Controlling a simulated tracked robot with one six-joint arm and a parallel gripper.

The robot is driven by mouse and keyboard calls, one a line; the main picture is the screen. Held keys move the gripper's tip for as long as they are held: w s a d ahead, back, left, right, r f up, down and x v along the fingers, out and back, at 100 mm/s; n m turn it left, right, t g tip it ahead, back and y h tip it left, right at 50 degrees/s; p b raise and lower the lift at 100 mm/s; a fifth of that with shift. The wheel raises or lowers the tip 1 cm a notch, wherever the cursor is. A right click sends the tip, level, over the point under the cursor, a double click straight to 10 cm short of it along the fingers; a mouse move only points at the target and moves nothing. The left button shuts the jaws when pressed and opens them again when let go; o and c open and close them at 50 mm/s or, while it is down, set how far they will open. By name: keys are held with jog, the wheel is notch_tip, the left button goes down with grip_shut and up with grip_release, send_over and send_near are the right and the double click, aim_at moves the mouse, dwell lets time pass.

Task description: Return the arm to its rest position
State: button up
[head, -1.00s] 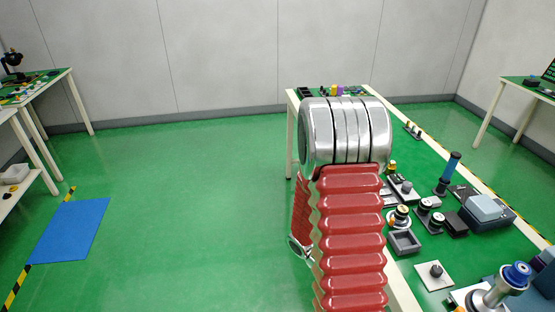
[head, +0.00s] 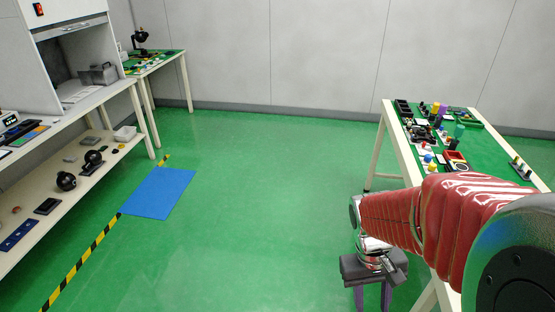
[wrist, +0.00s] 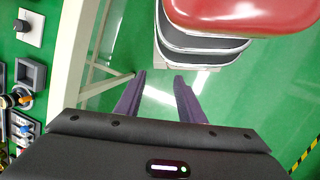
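My arm shows at the lower right of the head view, with red ribbed links reaching from the right edge toward the middle. My gripper (head: 373,296) hangs below its end, pointing down, beside the work table (head: 398,138). In the wrist view my gripper (wrist: 158,88) shows two purple fingers set apart with nothing between them, only green floor behind. In the head view the fingertips are cut off by the lower edge.
The table with several small parts stands at the right, and its white leg and edge (wrist: 88,60) are close to my gripper in the wrist view. A shelf bench (head: 75,165) stands at the left. A blue mat (head: 160,192) lies on the open green floor.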

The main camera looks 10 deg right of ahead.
jog(key=w+a+r+t, duration=0.1)
jog(key=a+r+t, duration=0.3)
jog(key=r, duration=0.4)
jog(key=w+a+r+n+t+y, duration=0.1)
jog(key=a+r+t, duration=0.3)
jog(key=a+r, duration=0.3)
jog(key=shift+w+r, duration=0.3)
jog(key=shift+r, duration=0.6)
jog(key=shift+c, duration=0.6)
